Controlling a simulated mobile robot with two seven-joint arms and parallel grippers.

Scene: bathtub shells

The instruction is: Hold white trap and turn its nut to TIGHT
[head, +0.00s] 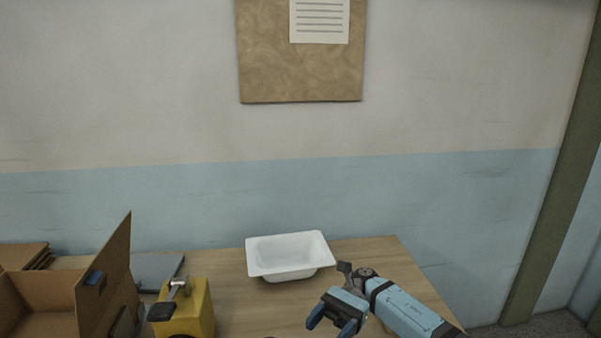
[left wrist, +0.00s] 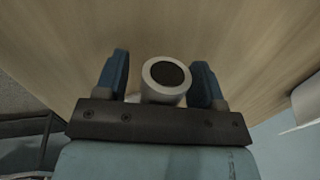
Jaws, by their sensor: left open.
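In the left wrist view a white round pipe piece (left wrist: 148,93) with a dark round end shows between my left gripper's fingers; it appears to be the white trap, but its nut and any TIGHT mark cannot be made out. My left gripper (left wrist: 160,76) is open, with one blue finger on either side of the piece and gaps beside it. It is not seen in the head view. My right gripper (head: 333,318) comes in from the right in the head view, low over the table, its blue fingers apart with nothing seen between them.
A white basin (head: 290,272) stands on the wooden table (head: 235,290) near the wall. A yellow block (head: 200,308) with a metal and black fitting stands left of it. An open cardboard box (head: 108,285) is at the far left. Table around the basin is mostly clear.

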